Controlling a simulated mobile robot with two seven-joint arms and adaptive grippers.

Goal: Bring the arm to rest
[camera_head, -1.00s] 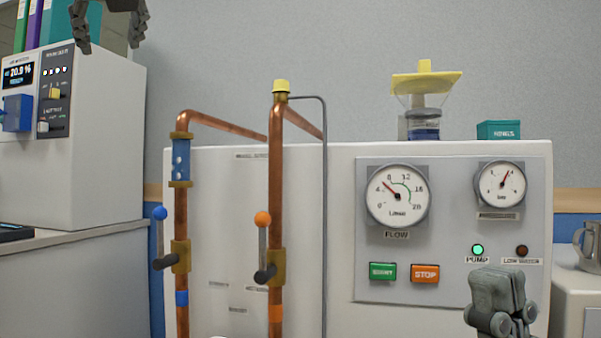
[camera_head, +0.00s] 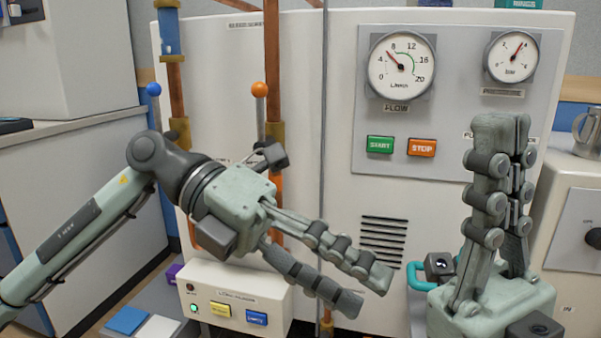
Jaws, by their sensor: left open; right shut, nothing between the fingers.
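My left gripper (camera_head: 372,290) reaches in from the left, in front of the white cabinet. Its two fingers are apart and empty, pointing to the lower right. My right gripper (camera_head: 503,122) stands upright at the lower right, fingers pointing up. Its fingers are together with nothing between them, in front of the right part of the control panel. The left arm hides the lower parts of the copper pipes (camera_head: 272,60).
The white cabinet carries a flow gauge (camera_head: 400,65), a pressure gauge (camera_head: 512,57), a green START button (camera_head: 380,145) and an orange STOP button (camera_head: 422,147). A small white box with buttons (camera_head: 235,300) is below the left gripper. A metal mug (camera_head: 588,133) stands at the right.

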